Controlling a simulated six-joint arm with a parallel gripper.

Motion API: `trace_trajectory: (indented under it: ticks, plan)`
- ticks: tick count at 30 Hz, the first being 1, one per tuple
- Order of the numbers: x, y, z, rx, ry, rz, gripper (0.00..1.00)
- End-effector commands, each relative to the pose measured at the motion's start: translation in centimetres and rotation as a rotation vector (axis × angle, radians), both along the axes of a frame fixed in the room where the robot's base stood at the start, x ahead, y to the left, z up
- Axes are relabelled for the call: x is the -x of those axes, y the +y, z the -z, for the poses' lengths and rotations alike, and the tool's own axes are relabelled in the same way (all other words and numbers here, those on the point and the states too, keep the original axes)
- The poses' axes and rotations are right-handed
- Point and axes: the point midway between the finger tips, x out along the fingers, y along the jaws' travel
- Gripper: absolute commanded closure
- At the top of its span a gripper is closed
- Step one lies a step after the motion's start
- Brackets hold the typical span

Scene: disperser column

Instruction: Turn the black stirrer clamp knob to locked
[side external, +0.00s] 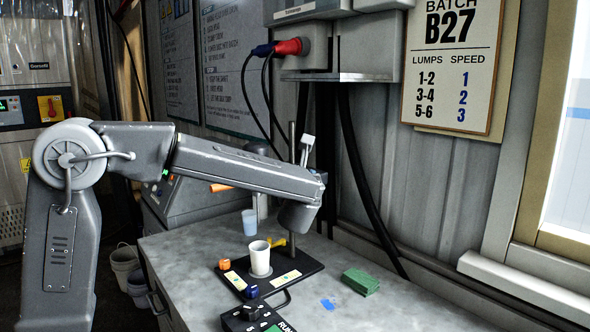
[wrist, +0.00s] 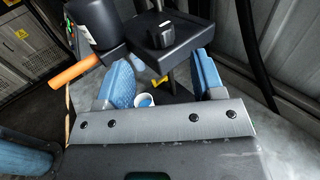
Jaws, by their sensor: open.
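The black clamp knob (wrist: 162,36) sits on a black clamp block in the wrist view, with a small pale mark on it. The block is at the metal post, beside the dark stirrer body (wrist: 92,20) with its orange handle (wrist: 75,68). My gripper (wrist: 164,72) is open, its blue fingers apart and nothing between them touching. The knob shows above the gap between the fingers in the picture, apart from both. In the side view my arm hides the knob and the fingers; the orange handle (side external: 221,187) shows. I cannot tell which setting the knob is at.
A white cup (side external: 260,258) stands on the black stand base (side external: 306,262), with a yellow piece behind it. A black control box (side external: 250,318) is in front. A green pad (side external: 361,282) lies to the right. Black cables hang along the wall.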

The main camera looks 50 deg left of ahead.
Motion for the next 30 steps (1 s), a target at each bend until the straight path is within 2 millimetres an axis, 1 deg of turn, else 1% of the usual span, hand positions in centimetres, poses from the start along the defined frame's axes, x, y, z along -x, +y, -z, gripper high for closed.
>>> trace_trajectory:
  ticks: [1, 6, 12, 18, 25, 26, 30]
  plan:
    - [-0.7, 1.0, 0.0, 0.000, 0.000, -0.004, 0.38]
    - [-2.8, 3.7, 0.0, 0.001, -0.001, -0.004, 0.38]
    - [-4.5, 5.8, 0.0, 0.002, -0.001, -0.002, 0.38]
    - [-5.1, 6.6, 0.0, 0.003, -0.002, 0.000, 0.38]
    - [-5.2, 6.6, 0.0, 0.002, -0.001, 0.000, 0.38]
    - [-5.2, 6.6, 0.0, 0.002, -0.001, 0.000, 0.39]
    - [-5.2, 6.6, 0.0, 0.002, -0.001, 0.000, 0.52]
